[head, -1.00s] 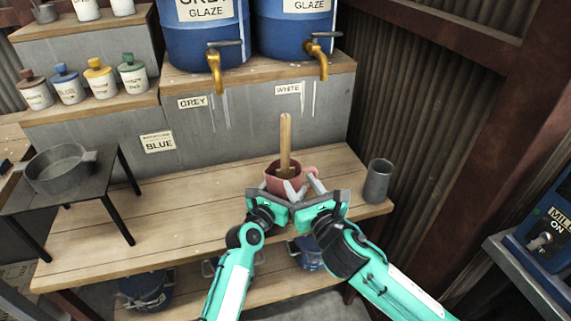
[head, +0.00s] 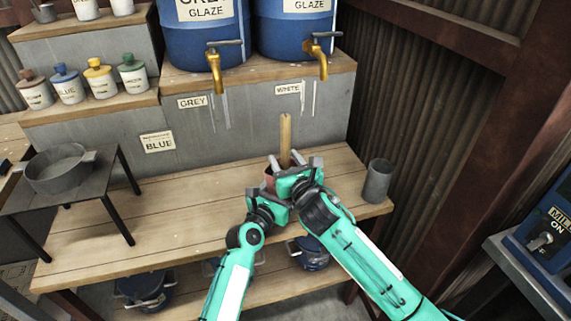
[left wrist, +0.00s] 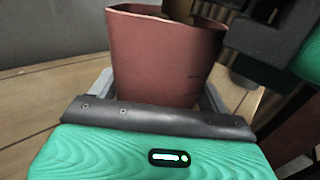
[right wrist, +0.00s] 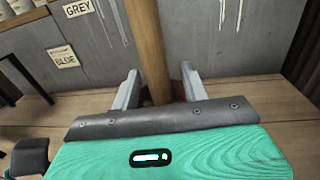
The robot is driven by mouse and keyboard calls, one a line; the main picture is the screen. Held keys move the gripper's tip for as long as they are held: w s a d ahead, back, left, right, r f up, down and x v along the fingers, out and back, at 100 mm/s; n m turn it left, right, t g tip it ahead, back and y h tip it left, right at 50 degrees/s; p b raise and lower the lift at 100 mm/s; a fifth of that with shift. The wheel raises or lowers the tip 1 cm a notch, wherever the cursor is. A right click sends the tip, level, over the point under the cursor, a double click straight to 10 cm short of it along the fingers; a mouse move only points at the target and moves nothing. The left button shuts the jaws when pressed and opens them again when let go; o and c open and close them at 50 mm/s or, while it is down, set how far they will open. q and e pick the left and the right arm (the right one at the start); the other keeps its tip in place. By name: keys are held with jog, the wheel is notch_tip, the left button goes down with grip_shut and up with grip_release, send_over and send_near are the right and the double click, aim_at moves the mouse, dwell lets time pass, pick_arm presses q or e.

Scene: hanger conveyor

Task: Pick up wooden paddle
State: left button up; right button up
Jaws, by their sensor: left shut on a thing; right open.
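The wooden paddle (head: 285,139) stands upright in a reddish-pink mug on the wooden bench, its upper shaft showing above my grippers. The mug (left wrist: 165,55) fills the middle of the left wrist view. My left gripper (left wrist: 160,90) is shut on the mug. My right gripper (right wrist: 160,90) is open, with one finger on each side of the paddle shaft (right wrist: 148,45). In the head view my right gripper (head: 295,162) hides most of the mug and the lower paddle. I cannot tell whether the fingers touch the shaft.
A grey cup (head: 378,181) stands on the bench (head: 165,215) to the right. A grey pot (head: 60,168) sits on a dark stand at left. Two blue glaze barrels (head: 208,45) with brass taps stand behind. The bench between stand and grippers is clear.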

aim_at(285, 118)
jog(key=shift+c, duration=0.3)
grip_shut()
jog(key=shift+r, duration=0.1)
notch_tip(285, 118, up, 18)
jog(key=shift+f, duration=0.1)
pick_arm(q)
jog(key=o, duration=1.1)
jog(key=shift+o, duration=0.2)
